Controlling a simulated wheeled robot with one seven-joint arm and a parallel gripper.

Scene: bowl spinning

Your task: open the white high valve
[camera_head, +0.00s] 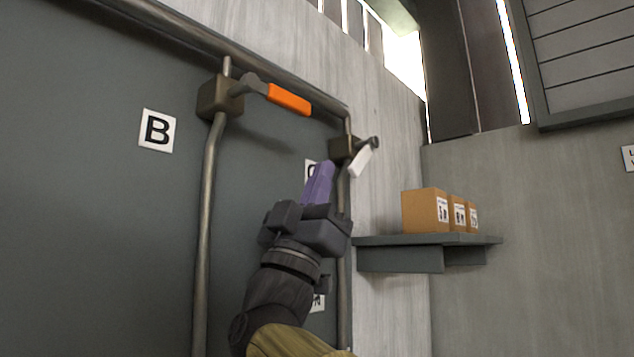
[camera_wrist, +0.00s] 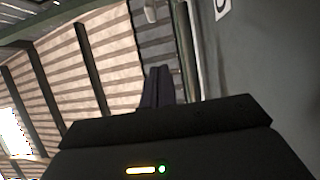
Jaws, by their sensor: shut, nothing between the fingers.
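The white valve handle (camera_head: 361,161) hangs from a dark valve body (camera_head: 342,149) high on the right-hand pipe in the head view. The handle slants down and to the left from its pivot. In the wrist view a small pale piece (camera_wrist: 151,10) at the top edge looks like this handle. My gripper (camera_head: 322,168) has purple fingers pointing up, just left of and slightly below the handle in the head view. Its fingers are together and empty. In the wrist view the fingers (camera_wrist: 157,72) point towards the pale piece, with a visible gap. My gripper partly covers a lettered label.
An orange-handled valve (camera_head: 289,98) is on the pipe to the left, near label B (camera_head: 157,130). Metal pipes run along the dark panel. A grey shelf (camera_head: 425,240) with cardboard boxes (camera_head: 425,211) juts from the wall at right.

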